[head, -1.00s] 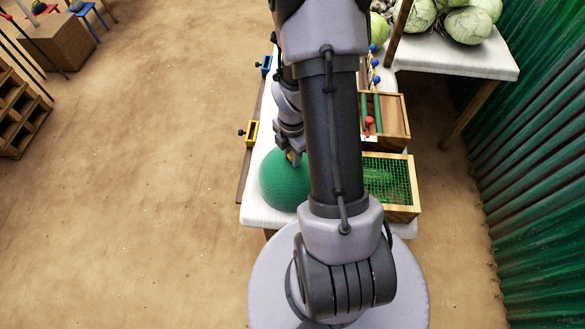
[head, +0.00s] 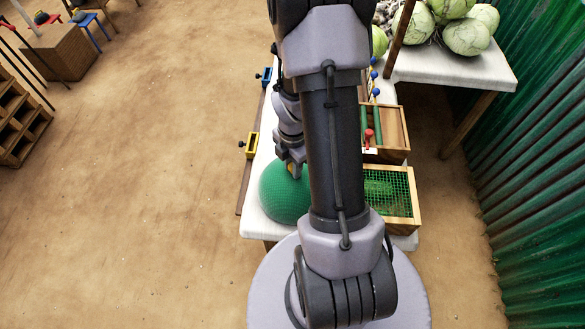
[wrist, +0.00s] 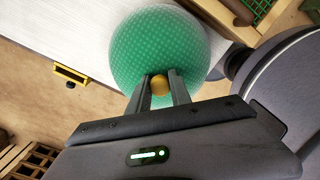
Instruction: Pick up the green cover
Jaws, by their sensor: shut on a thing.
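The green cover (head: 284,193) is a dome with a mesh-like surface at the near end of the white table, left of my arm in the head view. It also shows in the wrist view (wrist: 150,45), with a small yellow-brown knob (wrist: 159,84) on it. My gripper (wrist: 160,84) is shut on this knob, one finger on each side. In the head view my gripper (head: 291,168) is at the top of the cover, partly hidden by my own arm. The cover's right side is hidden behind my arm there. I cannot tell whether its rim touches the table.
A wooden box with green mesh (head: 397,190) stands right of the cover, with another wooden box (head: 391,130) behind it. A yellow clamp (head: 250,145) and a blue one (head: 264,76) sit along the table's left edge. Cabbages (head: 467,36) lie on the white side table.

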